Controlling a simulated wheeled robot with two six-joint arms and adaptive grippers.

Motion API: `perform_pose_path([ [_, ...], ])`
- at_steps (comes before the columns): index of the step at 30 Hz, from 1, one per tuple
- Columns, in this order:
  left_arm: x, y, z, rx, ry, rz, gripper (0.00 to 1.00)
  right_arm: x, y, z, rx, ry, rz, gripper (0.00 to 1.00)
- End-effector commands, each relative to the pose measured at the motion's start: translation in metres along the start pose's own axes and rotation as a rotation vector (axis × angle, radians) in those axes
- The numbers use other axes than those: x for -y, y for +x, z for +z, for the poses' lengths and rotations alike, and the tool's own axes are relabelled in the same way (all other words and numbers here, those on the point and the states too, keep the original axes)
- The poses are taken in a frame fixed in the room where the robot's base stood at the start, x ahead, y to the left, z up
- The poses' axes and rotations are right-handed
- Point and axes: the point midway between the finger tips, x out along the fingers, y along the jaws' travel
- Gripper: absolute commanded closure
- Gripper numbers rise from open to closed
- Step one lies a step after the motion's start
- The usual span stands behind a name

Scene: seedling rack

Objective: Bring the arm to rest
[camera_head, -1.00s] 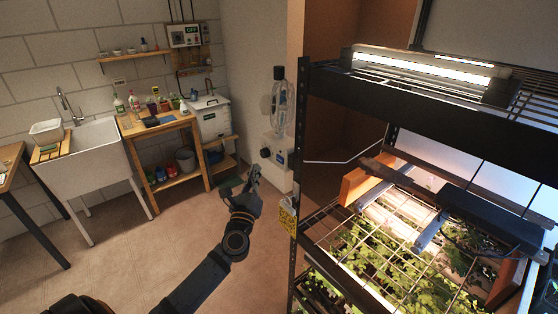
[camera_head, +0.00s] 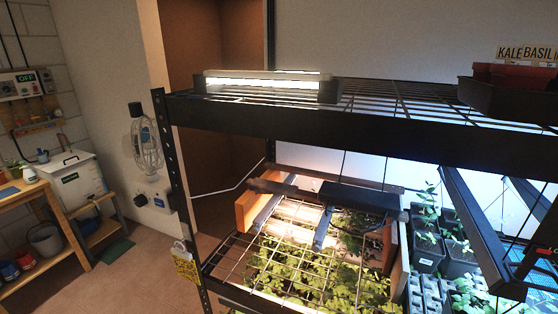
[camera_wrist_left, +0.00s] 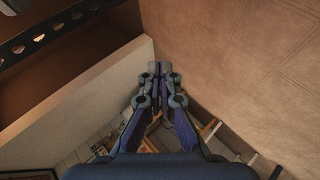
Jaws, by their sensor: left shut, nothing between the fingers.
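My left gripper (camera_wrist_left: 160,70) shows in the left wrist view with its two fingers together and nothing between them. It is in free air, with the brown floor (camera_wrist_left: 240,50) and a pale wall (camera_wrist_left: 80,100) beyond it. My left arm is not in the head view. My right gripper is in neither current view.
The black seedling rack (camera_head: 340,123) fills the middle and right of the head view, with a lit lamp (camera_head: 265,82) on top and a wire grid (camera_head: 245,270) over seedlings. A wooden bench (camera_head: 35,190) stands at the left. Brown floor (camera_head: 140,270) between them is clear.

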Motion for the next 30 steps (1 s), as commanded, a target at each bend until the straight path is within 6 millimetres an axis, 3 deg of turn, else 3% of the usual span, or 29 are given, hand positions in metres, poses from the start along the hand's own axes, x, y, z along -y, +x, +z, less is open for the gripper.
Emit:
perform_pose_path([
  [1, 0.045, -0.003, 0.02, 0.044, 0.145, -0.086, 1.0, 0.001, 0.006, 0.001, 0.0, 0.0, 0.0, 0.6],
  [6, 0.178, -0.043, 0.08, 0.276, 0.672, -0.324, 1.0, 0.001, 0.014, 0.001, 0.0, 0.0, 0.0, 0.6],
  [9, 0.242, -0.077, 0.108, 0.445, 0.937, -0.413, 1.0, 0.001, 0.018, 0.002, 0.0, 0.0, 0.0, 0.6],
  [12, 0.287, -0.11, 0.126, 0.594, 1.135, -0.461, 1.0, 0.002, 0.021, 0.002, 0.0, 0.0, 0.0, 0.6],
  [15, 0.312, -0.131, 0.137, 0.694, 1.256, -0.479, 1.0, 0.002, 0.022, 0.002, 0.0, 0.0, 0.0, 0.6],
  [18, 0.322, -0.14, 0.141, 0.739, 1.307, -0.484, 1.0, 0.002, 0.022, 0.002, 0.0, 0.0, 0.0, 0.6],
  [30, 0.322, -0.141, 0.14, 0.742, 1.312, -0.484, 1.0, 0.0, 0.022, 0.002, 0.0, -0.001, 0.002, 0.6],
])
